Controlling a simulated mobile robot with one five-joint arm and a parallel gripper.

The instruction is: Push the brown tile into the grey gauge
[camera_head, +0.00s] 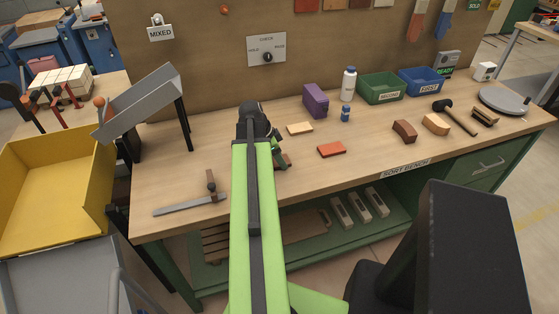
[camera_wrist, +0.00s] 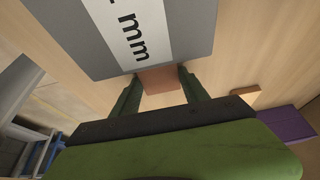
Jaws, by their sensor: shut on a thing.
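The grey gauge (camera_wrist: 115,35) fills the top of the wrist view, with a white label whose visible part reads "mm". The brown tile (camera_wrist: 158,79) lies between my gripper's two dark green fingers (camera_wrist: 159,76), which are shut on its sides. The tile's far end meets the gauge's near edge in this view; I cannot tell how far it reaches in. In the head view my gripper (camera_head: 280,157) is low over the bench, and a bit of the brown tile (camera_head: 287,161) shows beside it. The gauge is hidden behind my arm there.
A red tile (camera_head: 332,149) and a tan tile (camera_head: 299,128) lie on the bench right of my gripper. A purple block (camera_head: 315,100) stands behind them. A steel square (camera_head: 190,206) lies at the front left. Green (camera_head: 380,89) and blue (camera_head: 420,82) bins stand at the back.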

